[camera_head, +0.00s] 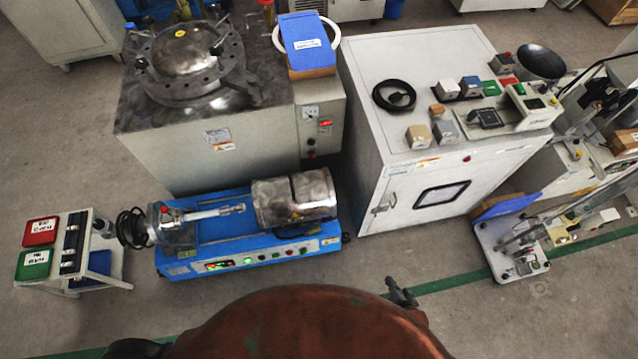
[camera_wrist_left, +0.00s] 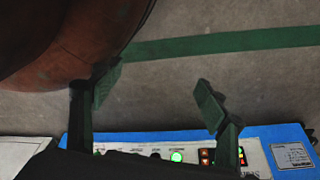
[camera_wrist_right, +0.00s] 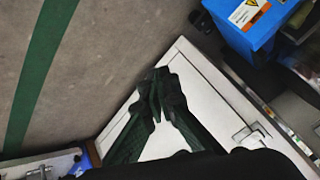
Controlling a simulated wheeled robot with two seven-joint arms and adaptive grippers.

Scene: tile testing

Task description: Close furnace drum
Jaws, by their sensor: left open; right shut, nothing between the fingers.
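The furnace drum (camera_head: 272,206) is a scuffed silver cylinder on the right part of a long blue machine base (camera_head: 215,257). A dark gap crosses the cylinder near its middle; I cannot tell how far it opens. A metal rod (camera_head: 205,213) points at its left end. My right gripper (camera_head: 400,292) is in front of the machine and to its right, apart from the drum. In the right wrist view its fingers (camera_wrist_right: 157,88) meet, with nothing between them. My left gripper (camera_wrist_left: 158,95) shows in the left wrist view, open and empty, near the machine's button panel (camera_wrist_left: 180,157). The drum is not visible there.
A white cabinet (camera_head: 410,165) stands right of the machine, with boxes and a black cable on top. A large metal furnace box (camera_head: 180,150) stands behind. A small cart (camera_head: 105,262) is at the left. The floor in front is clear.

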